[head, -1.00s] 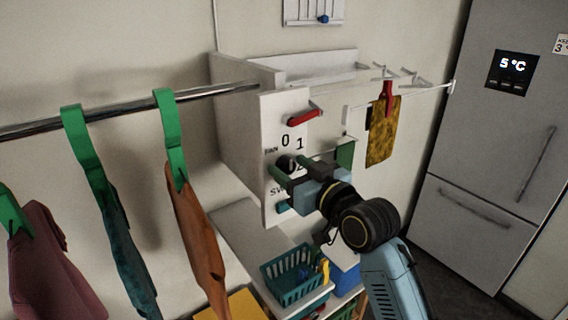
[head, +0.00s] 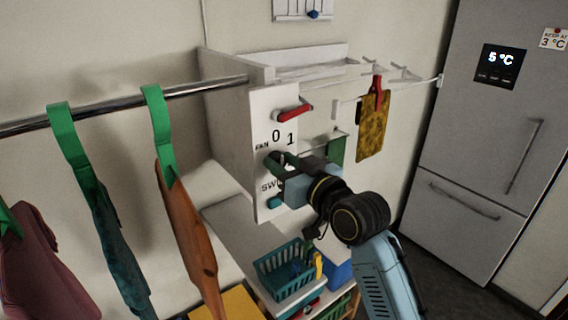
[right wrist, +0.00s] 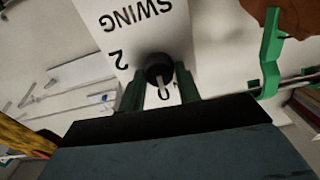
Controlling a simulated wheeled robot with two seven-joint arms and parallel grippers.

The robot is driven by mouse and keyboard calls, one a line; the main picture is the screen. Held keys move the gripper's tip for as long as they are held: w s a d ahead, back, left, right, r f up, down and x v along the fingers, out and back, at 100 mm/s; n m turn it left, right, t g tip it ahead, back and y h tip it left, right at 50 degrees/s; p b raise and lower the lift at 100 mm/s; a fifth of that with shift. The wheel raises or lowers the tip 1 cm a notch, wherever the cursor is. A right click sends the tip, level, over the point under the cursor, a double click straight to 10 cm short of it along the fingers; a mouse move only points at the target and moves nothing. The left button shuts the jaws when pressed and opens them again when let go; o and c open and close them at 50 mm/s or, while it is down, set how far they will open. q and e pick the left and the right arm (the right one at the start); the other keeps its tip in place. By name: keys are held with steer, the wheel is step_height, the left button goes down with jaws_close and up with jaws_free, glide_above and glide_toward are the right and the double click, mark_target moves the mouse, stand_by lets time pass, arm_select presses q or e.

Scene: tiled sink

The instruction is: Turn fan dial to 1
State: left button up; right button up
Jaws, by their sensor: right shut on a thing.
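The fan dial (right wrist: 158,68) is a round black knob on the white panel (head: 262,108), with FAN, 0 and 1 printed above and around it. I cannot clearly tell which number the mark points to. My right gripper (right wrist: 159,90) has its green fingers on both sides of the knob and is shut on it. In the head view the fingers (head: 283,162) mostly hide the dial. My left gripper is not in view.
A red lever (head: 294,112) sits above the dial and a teal knob (head: 274,202) below it. A rail (head: 110,103) with clipped cloths runs at left. A teal basket (head: 285,270) stands below; a yellow cloth (head: 372,128) hangs at right. The fridge (head: 470,130) is farther right.

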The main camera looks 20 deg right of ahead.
steer(key=m, duration=0.5)
steer(key=shift+d+m, duration=0.1)
steer(key=shift+m, duration=0.3)
steer(key=m, duration=0.5)
steer(key=shift+f, duration=0.1)
steer(key=shift+m, duration=0.3)
steer(key=o, duration=1)
steer(key=shift+w, duration=0.1)
steer(key=shift+c, duration=0.2)
